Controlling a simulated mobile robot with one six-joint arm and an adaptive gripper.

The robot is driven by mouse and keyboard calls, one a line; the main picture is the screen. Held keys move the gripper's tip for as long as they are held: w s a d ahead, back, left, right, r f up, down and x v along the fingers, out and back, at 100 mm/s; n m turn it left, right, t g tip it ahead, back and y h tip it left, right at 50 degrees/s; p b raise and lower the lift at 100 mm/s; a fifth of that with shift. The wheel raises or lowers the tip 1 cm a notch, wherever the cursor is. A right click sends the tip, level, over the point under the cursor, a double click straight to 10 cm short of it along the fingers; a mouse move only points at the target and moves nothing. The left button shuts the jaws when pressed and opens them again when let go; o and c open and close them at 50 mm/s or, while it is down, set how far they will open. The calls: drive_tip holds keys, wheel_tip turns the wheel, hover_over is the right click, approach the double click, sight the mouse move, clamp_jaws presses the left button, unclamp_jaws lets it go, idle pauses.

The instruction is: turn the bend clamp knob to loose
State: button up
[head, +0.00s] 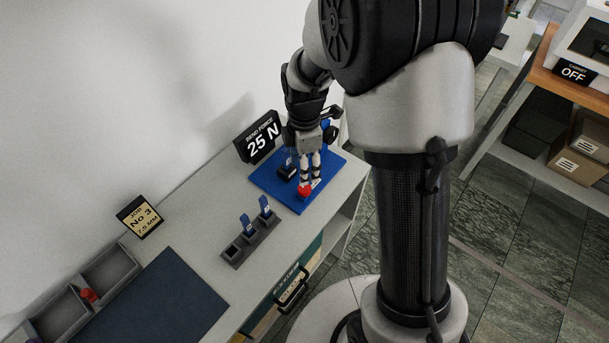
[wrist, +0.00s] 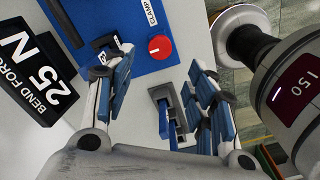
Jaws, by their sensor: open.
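The bend clamp knob (head: 305,190) is round and red and sits at the front corner of the blue press base (head: 277,186). In the wrist view the knob (wrist: 160,47) shows a white line across its top, beside a white label (wrist: 149,12) reading CLAMP. My gripper (head: 311,178) points down over the base, close to the knob. Its blue-padded fingers (wrist: 162,68) are apart with nothing held between them. In the wrist view the knob lies just beyond the gap between the fingertips; I cannot tell their height above it.
A sign (head: 260,138) reading BEND FORCE 25 N stands behind the base. A dark rack (head: 254,244) with blue-topped pieces stands in front of it. A Job No 3 sign (head: 140,215), grey bins (head: 108,272) and a dark mat (head: 160,305) lie further left on the bench.

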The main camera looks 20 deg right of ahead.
drive_tip(key=shift+r, duration=1.25)
drive_tip(key=s+r+m+t, duration=0.2)
drive_tip(key=s+r+m, duration=0.65)
drive_tip(key=r, duration=0.45)
drive_tip(key=s+r+m+t, duration=0.2)
drive_tip(key=s+r+m, duration=0.2)
drive_tip(key=s+m, duration=0.6)
drive_tip(key=s, duration=0.3)
drive_tip(key=shift+s+d+t, duration=0.2)
drive_tip(key=shift+t, duration=0.1)
drive_tip(key=shift+r, duration=0.1)
drive_tip(key=shift+c, duration=0.3)
